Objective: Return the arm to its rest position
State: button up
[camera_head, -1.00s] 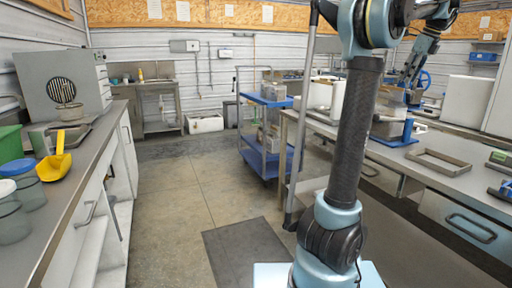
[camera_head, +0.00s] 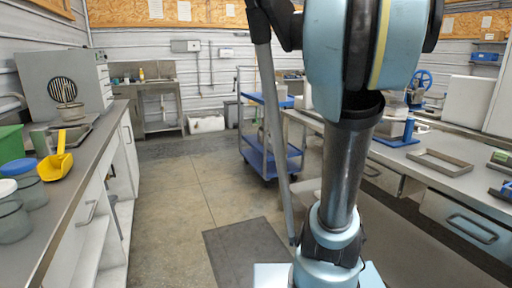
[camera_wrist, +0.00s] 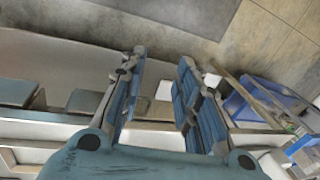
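My arm fills the centre of the head view, with a dark column and a large pale-blue joint close to the camera. My gripper (camera_wrist: 162,56) shows in the wrist view, with its two blue-padded fingers spread apart. Nothing is held between them; a white patch of the scene shows through the gap. In the head view the gripper is not visible. The wrist camera looks over bench furniture and the floor.
A steel bench (camera_head: 440,168) lies close on the right, with a metal tray (camera_head: 440,163). A blue cart (camera_head: 270,158) stands behind the arm. A counter (camera_head: 75,165) with a yellow scoop (camera_head: 56,163) is on the left. The floor (camera_head: 190,190) between is clear.

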jog(key=s+a+f+n, duration=0.3)
jog(key=s+f+n, duration=0.1)
jog(key=f, duration=0.3)
jog(key=s+a+f+n, duration=0.3)
jog(key=s+f+n, duration=0.1)
jog(key=s+f, duration=0.3)
jog(key=s+a+f+n, duration=0.3)
jog(key=s+f+n, duration=0.1)
jog(key=f, duration=0.5)
jog(key=shift+s+a+n+h, duration=0.3)
jog(key=shift+s+a+h, duration=0.1)
jog(key=shift+s, duration=0.45)
jog(key=shift+f, duration=0.1)
jog(key=shift+w+f, duration=0.2)
jog(key=shift+w, duration=0.3)
